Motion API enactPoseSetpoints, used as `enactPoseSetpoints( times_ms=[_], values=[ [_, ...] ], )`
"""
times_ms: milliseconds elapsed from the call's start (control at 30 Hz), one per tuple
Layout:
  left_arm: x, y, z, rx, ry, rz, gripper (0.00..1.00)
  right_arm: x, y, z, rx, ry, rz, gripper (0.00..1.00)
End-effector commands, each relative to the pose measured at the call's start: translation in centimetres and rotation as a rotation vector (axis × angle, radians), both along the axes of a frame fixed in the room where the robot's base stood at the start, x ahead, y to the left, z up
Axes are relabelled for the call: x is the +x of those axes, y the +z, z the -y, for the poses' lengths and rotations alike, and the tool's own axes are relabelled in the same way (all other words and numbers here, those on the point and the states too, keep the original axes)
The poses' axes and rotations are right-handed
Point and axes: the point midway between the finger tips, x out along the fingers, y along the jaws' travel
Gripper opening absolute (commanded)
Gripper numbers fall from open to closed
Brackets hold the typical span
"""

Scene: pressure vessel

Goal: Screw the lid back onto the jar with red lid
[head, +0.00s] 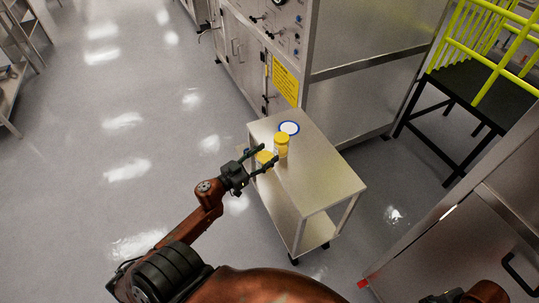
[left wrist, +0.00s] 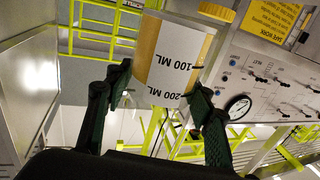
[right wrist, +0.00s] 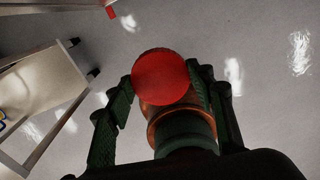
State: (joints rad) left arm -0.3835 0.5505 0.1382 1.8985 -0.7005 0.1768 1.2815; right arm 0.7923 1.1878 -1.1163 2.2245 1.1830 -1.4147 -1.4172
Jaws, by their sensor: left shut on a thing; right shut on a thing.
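My left gripper (head: 262,158) is shut on a jar (head: 265,158) beside the left edge of the cart. In the left wrist view the jar (left wrist: 172,58) shows yellow contents and a white label reading 100 ML and 200 ML. My right gripper (right wrist: 162,88) is shut on a round red lid (right wrist: 162,76), seen face-on in the right wrist view. The right gripper and the red lid are not visible in the head view.
The metal cart (head: 325,180) carries a yellow-lidded jar (head: 281,148) and a white disc with a blue rim (head: 289,128). A steel cabinet (head: 360,100) with a yellow sign (head: 285,82) stands behind. Yellow railings (head: 490,45) are at right. The floor left of the cart is clear.

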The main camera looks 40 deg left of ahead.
Motion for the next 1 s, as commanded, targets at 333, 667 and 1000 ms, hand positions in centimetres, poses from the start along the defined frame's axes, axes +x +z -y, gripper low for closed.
enactPoseSetpoints(
  times_ms=[333,667,1000],
  values=[
    [0.06,0.05,0.04,0.001,-0.001,0.001,0.42,-0.02,0.01,0.03,0.0,-0.001,0.0,0.34],
    [0.07,0.05,0.03,0.001,-0.001,0.001,0.19,-0.01,0.01,0.04,0.0,-0.001,0.0,0.34],
    [0.06,0.05,0.03,0.001,0.0,0.001,0.06,0.0,0.01,0.02,0.0,0.0,0.0,0.34]
  ],
)
